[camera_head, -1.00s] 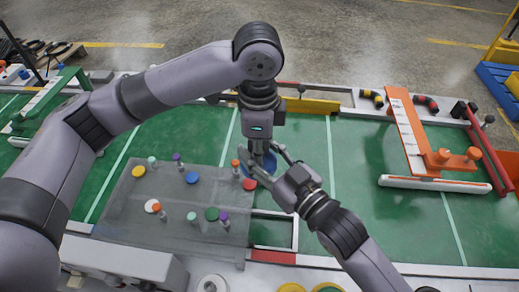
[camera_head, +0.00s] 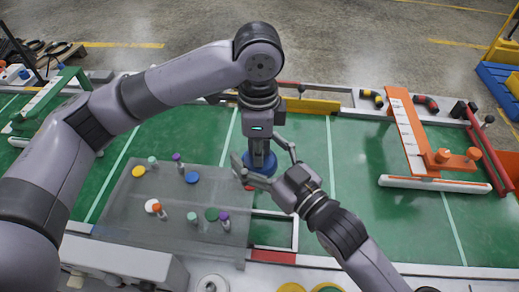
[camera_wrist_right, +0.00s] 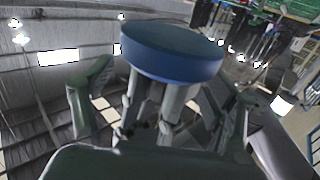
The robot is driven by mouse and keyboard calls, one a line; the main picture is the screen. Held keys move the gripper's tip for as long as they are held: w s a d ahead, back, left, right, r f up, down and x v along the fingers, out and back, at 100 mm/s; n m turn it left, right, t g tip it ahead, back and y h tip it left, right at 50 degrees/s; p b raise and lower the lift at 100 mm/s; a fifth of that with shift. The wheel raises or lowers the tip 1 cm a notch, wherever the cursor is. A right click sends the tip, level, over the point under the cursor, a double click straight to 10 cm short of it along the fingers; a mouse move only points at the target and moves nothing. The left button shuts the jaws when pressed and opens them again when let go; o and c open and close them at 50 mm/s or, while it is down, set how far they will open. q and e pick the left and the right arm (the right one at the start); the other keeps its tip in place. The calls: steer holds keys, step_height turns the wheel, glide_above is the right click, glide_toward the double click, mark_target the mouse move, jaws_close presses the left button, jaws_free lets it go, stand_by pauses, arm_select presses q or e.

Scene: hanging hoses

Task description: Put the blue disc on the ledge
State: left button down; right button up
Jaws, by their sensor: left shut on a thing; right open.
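Another blue disc (camera_head: 192,178) lies on the board. I cannot tell which surface is the ledge.
The grey board (camera_head: 120,218) holds several discs and small pegs, including a yellow disc (camera_head: 139,172) and a green disc (camera_head: 212,214). A white frame (camera_head: 295,232) stands to its right. An orange stand (camera_head: 405,135) is farther right. Green mat between them is clear.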

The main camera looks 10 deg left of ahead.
steer(key=v, duration=1.2)
